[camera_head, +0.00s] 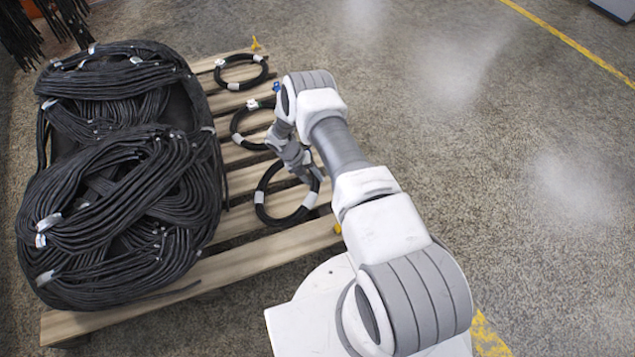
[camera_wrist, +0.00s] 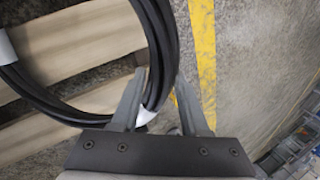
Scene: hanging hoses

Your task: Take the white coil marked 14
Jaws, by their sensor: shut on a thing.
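No white coil and no number 14 can be made out; the small coils are black with white bands. My gripper (camera_head: 316,180) is at the right side of the nearest small coil (camera_head: 266,213), which lies on the pallet. In the wrist view my gripper (camera_wrist: 160,82) has its fingers on either side of this coil's bundle (camera_wrist: 156,35), close to a white band (camera_wrist: 147,114). It is shut on the coil. A middle coil (camera_head: 235,132) is partly hidden by my arm. A far coil (camera_head: 240,87) lies at the pallet's back.
A large heap of black hoses (camera_head: 110,180) fills the left of the wooden pallet (camera_head: 250,262). More dark hoses (camera_head: 20,35) hang at the top left. The concrete floor (camera_head: 470,130) to the right is clear, with a yellow line (camera_head: 570,40).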

